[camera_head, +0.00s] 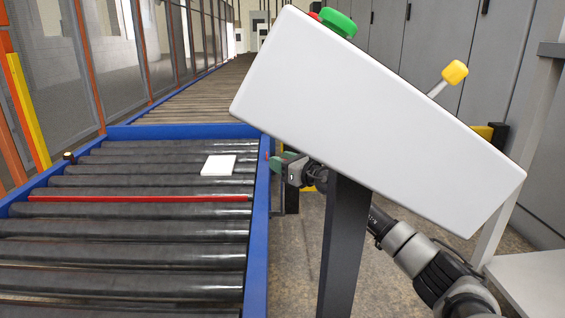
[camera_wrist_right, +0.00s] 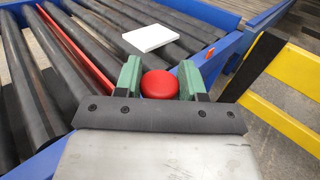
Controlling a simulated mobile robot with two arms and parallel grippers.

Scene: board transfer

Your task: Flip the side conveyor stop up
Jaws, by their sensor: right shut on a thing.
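The side conveyor stop shows as a thin red bar (camera_head: 140,198) lying across the rollers from one blue side rail to the other. It also shows in the right wrist view (camera_wrist_right: 78,50). My right gripper (camera_head: 283,163) is at the outer side of the right-hand blue rail. Its green fingers are shut on a round red knob (camera_wrist_right: 160,84), one finger on each side of it. How the knob joins the bar is hidden. My left gripper is not in view.
A flat white board (camera_head: 218,166) lies on the rollers beyond the red bar. A white console (camera_head: 370,115) on a dark post stands in front of my right arm and hides part of it. A yellow frame (camera_wrist_right: 285,70) stands right of the gripper.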

